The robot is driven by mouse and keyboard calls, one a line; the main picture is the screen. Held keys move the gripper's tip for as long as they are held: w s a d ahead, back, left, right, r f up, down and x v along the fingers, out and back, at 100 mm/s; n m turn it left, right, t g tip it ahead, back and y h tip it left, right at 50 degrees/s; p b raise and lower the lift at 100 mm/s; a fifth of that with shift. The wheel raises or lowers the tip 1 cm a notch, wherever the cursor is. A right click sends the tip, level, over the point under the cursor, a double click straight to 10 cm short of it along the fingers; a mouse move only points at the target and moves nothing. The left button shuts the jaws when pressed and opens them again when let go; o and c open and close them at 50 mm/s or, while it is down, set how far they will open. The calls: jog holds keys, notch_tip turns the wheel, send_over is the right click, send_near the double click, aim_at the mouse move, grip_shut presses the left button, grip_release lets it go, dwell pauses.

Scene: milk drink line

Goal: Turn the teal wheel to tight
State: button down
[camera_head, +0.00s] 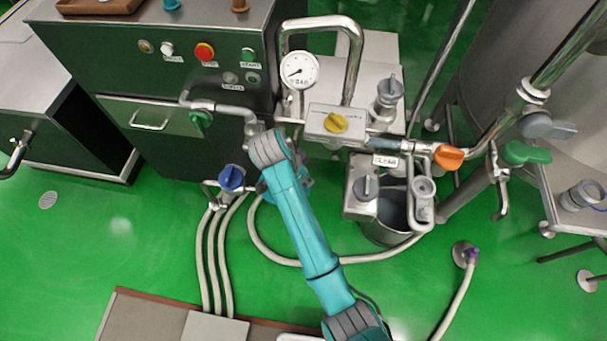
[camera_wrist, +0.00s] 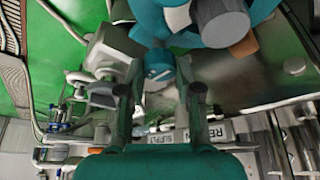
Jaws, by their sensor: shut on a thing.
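My gripper (camera_wrist: 160,93) shows in the wrist view, with one dark finger on each side of the middle. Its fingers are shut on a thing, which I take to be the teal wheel.
A pressure gauge (camera_head: 299,70), a yellow knob (camera_head: 336,122), an orange handle (camera_head: 449,157) and a blue knob (camera_head: 231,177) stand close around my arm. A green lever (camera_head: 201,120) is on the cabinet's pipe. Hoses (camera_head: 212,262) cross the green floor. Open floor lies at left.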

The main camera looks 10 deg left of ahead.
jog(key=c, duration=0.8)
grip_release()
